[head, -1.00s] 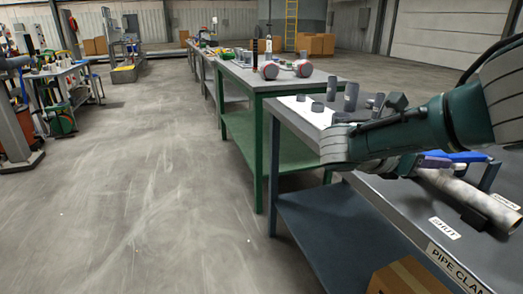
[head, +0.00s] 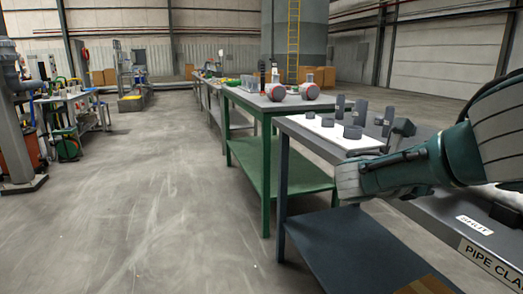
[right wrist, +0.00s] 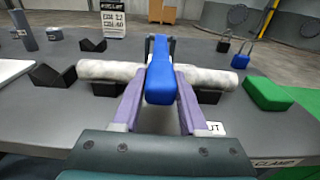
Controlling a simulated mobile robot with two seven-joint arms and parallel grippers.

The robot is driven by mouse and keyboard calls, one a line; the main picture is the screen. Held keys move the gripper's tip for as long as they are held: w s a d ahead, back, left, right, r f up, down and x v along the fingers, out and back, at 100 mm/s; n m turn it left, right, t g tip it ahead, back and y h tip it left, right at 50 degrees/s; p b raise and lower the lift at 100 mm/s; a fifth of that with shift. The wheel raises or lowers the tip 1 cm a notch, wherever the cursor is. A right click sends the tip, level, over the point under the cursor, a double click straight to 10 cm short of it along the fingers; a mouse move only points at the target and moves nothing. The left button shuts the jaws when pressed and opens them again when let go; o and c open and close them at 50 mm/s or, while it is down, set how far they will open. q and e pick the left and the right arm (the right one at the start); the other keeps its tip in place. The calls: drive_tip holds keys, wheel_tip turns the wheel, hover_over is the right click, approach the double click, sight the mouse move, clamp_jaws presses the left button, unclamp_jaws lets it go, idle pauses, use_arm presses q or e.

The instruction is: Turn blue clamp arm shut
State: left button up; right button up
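The blue clamp arm (right wrist: 160,82) lies above a pale pipe (right wrist: 105,70) in the right wrist view and points toward the camera. A dark post stands at its far end. My right gripper (right wrist: 160,80) has its purple fingers on either side of the blue arm, close against both its sides. The pipe runs crosswise under the arm on dark supports. In the head view only my right arm's green and grey links (head: 400,168) show, and they hide the fingers and the clamp. My left gripper is in neither view.
The grey bench (head: 415,208) carries a white mat (head: 330,132) with several dark cylinders. A green-framed table (head: 268,150) stands beyond. In the right wrist view, dark V-shaped blocks (right wrist: 52,76), a green block (right wrist: 268,94) and a blue padlock-like piece (right wrist: 240,61) flank the pipe.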

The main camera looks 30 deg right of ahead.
drive_tip(key=o, duration=0.4)
drive_tip(key=shift+o, duration=0.2)
drive_tip(key=shift+w+a+r, duration=0.1)
drive_tip(key=shift+a, duration=0.25)
drive_tip(key=v, duration=0.9)
drive_tip(key=shift+p, duration=0.4)
drive_tip(key=shift+a, duration=0.1)
